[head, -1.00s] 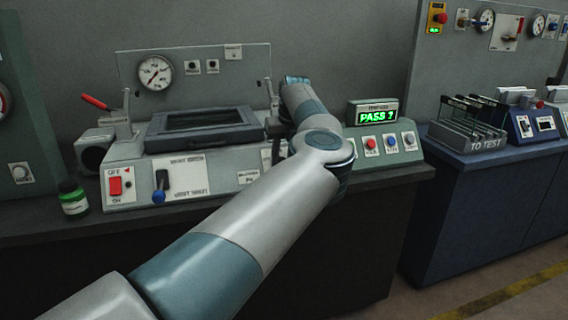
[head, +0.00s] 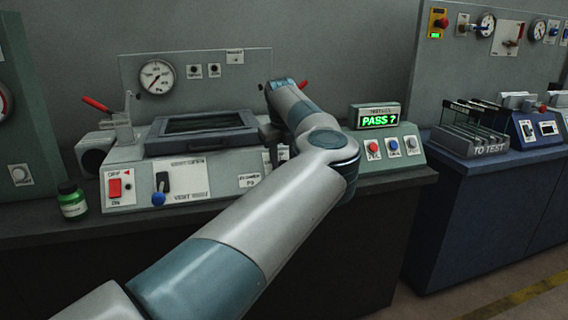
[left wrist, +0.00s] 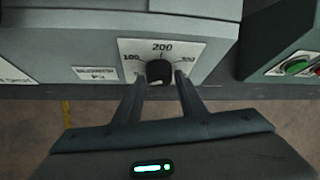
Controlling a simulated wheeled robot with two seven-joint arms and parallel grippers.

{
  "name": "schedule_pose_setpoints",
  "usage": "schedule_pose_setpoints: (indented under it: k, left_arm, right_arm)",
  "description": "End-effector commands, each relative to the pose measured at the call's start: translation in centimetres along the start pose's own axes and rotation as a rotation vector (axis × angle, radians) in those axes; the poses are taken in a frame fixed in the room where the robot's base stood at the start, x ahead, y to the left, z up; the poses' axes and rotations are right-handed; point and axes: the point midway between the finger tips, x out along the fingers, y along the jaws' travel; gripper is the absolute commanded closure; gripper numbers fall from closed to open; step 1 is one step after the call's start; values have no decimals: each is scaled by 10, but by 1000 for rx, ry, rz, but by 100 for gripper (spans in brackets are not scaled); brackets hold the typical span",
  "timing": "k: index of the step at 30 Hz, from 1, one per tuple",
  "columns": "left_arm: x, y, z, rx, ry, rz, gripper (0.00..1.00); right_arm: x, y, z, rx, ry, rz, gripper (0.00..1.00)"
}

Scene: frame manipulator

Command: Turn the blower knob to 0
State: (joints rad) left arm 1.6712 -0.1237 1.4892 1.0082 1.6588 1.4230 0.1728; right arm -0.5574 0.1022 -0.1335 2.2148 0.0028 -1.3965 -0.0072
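The black blower knob (left wrist: 159,71) sits on a white dial plate (left wrist: 163,48) marked 100, 200 and a partly covered higher number. The 0 mark and the knob's pointer are not clear. The blower label (left wrist: 97,73) is left of the plate and also shows in the head view (head: 249,180). My left gripper (left wrist: 160,76) is open, with one finger on each side of the knob. I cannot tell whether either finger touches it. In the head view my left arm hides the knob and gripper. My right gripper is in neither view.
A pressure gauge (head: 157,76) is on the back panel. A green bottle (head: 72,200) stands at the left. Coloured buttons (head: 373,147) are right of my arm.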

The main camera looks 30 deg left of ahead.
Motion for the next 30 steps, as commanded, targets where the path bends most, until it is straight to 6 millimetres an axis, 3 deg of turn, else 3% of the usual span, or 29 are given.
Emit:
schedule_pose_setpoints:
  k: [17,23,30]
  left_arm:
    - [-10,0,0,1,-1,-1,50]
    - [-36,-1,0,2,-2,-1,50]
    - [-82,0,1,1,-2,-2,50]
  right_arm:
    - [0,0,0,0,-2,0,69]
    - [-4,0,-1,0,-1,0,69]
    - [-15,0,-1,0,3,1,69]
